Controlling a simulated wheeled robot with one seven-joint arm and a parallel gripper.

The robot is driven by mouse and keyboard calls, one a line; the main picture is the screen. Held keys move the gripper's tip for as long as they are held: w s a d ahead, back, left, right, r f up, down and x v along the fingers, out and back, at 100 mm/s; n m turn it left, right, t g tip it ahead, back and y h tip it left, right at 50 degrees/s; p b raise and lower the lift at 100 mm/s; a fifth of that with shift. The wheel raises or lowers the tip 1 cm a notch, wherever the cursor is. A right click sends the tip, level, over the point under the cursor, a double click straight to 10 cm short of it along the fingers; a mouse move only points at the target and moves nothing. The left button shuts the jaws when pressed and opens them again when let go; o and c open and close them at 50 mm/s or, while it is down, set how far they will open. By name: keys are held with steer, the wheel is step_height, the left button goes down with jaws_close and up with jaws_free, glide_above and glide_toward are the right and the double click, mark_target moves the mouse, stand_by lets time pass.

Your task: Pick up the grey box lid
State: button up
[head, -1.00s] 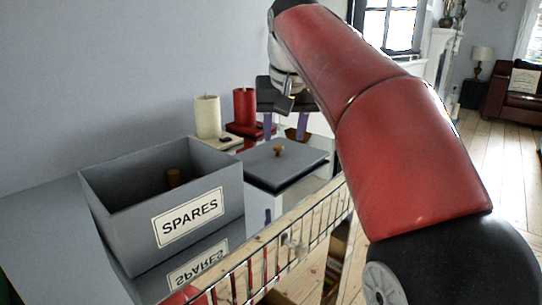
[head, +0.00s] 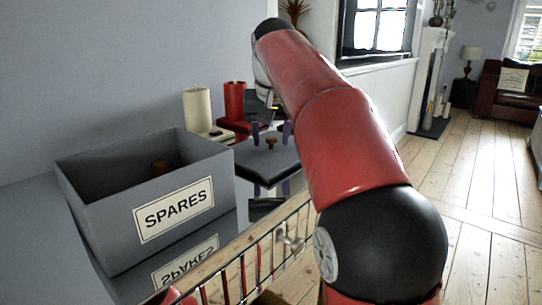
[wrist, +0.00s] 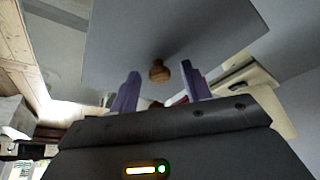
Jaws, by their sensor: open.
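The grey box lid (head: 262,164) is a flat grey panel with a small wooden knob (head: 271,144) in its middle. It lies level to the right of the SPARES box; what supports it is hard to make out above the glossy surface. My gripper (head: 271,132) is open, its two purple fingers apart, just above the knob. The wrist view shows the lid (wrist: 135,40) and knob (wrist: 159,71) ahead of my gripper (wrist: 162,88), with the knob in line with the gap between the fingertips. Nothing is held. My arm hides part of the lid's surroundings.
An open grey box (head: 110,218) labelled SPARES stands at left, with a wooden knob-like piece (head: 160,166) inside. A wire rail (head: 262,250) runs along the front edge. Floor is open at right.

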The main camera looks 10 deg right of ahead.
steer(key=shift+c, duration=0.5)
jaws_close()
steer(key=shift+r, duration=0.1)
